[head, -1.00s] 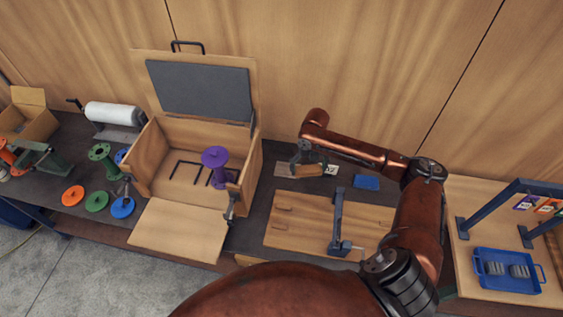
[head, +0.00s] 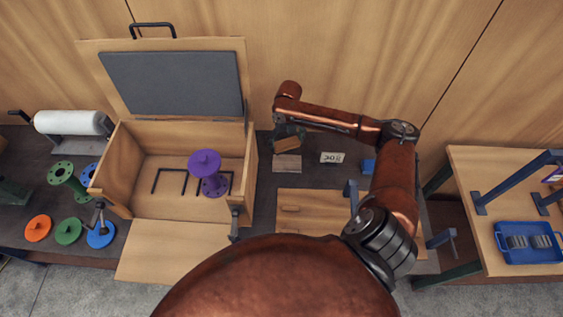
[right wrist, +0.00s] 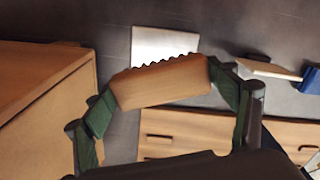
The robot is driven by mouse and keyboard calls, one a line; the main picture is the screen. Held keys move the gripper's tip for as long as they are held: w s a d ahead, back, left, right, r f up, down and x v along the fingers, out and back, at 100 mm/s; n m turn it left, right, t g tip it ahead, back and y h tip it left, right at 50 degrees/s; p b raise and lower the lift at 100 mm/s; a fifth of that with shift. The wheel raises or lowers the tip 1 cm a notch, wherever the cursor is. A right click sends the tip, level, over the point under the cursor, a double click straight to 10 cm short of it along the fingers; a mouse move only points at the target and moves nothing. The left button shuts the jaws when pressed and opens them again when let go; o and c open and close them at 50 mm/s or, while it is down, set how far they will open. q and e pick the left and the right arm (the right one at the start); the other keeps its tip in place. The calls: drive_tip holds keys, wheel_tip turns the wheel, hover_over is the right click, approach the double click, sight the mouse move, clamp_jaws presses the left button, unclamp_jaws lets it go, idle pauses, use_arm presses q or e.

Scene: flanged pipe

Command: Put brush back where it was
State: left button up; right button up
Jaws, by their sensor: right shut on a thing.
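My right gripper (head: 289,133) is shut on the brush (head: 287,144), a wooden block with a dark, jagged bristle edge. In the right wrist view the two green fingers (right wrist: 168,95) hold the wooden block (right wrist: 165,83) by its ends, bristle edge toward the top of the picture. A pale flat plate (head: 287,164) lies on the dark bench just below the brush in the head view. The plate also shows beyond the brush in the right wrist view (right wrist: 160,45). The brush appears apart from it; the height is unclear. My left gripper is not in view.
An open wooden box (head: 112,170) with a purple spool (head: 206,172) stands to the left. A small marked card (head: 332,157) and a blue block (head: 368,166) lie to the right. A wooden board (head: 300,222) lies in front, partly hidden by my arm.

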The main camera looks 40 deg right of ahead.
wheel_tip(320, 180, down, 10)
drive_tip(key=shift+f+p, duration=0.1)
drive_tip(key=shift+p, duration=0.45)
drive_tip(key=shift+f, duration=0.15)
drive_tip(key=o, duration=1.1)
drive_tip(key=shift+c, duration=0.2)
drive_tip(key=shift+o, duration=0.2)
drive_tip(key=shift+r, duration=0.2)
wheel_tip(320, 180, up, 12)
drive_tip(key=shift+r+b, duration=0.1)
drive_tip(key=shift+b, duration=0.3)
